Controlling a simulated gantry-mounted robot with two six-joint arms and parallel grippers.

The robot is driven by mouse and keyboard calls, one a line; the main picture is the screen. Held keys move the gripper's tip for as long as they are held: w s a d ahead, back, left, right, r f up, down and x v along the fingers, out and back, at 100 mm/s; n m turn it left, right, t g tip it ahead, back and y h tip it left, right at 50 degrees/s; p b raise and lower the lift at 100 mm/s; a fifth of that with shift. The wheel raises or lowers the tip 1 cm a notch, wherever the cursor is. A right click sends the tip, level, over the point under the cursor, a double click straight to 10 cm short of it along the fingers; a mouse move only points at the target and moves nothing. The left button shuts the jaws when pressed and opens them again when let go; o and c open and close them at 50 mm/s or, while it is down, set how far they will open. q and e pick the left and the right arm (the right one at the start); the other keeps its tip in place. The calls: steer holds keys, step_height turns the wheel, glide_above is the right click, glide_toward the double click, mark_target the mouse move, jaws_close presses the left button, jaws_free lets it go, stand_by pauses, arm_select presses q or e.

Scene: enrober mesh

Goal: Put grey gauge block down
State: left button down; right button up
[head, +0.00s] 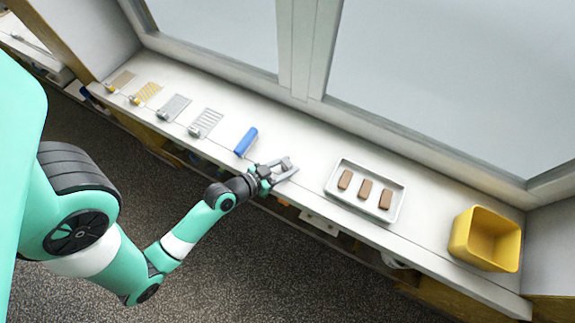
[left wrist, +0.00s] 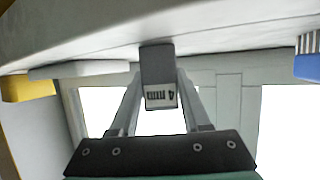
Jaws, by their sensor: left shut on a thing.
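My left gripper (head: 284,172) is over the white sill, between the blue bar and the white tray. It is shut on the grey gauge block (head: 286,162), a small grey piece between the fingertips. In the left wrist view the block (left wrist: 157,65) sits between both fingers (left wrist: 159,98), with a pale label bearing dark marks on its end. The block's far end meets the sill surface in that view; I cannot tell whether it touches. My right gripper is not in view.
A blue bar (head: 246,141) lies left of the gripper. Several mesh pieces (head: 206,122) lie further left. Right of it stand a white tray (head: 335,188) with three brown bars (head: 365,189) and a yellow bin (head: 462,235). A window (head: 440,80) backs the narrow sill (head: 300,205).

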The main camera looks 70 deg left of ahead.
arm_select(q)
steer(key=shift+c, duration=1.8)
jaws_free()
steer(key=shift+f, duration=0.1)
steer(key=shift+r+p, duration=0.3)
steer(key=v, duration=1.2)
steer(key=shift+d+f, duration=0.1)
steer(key=shift+f, duration=0.05)
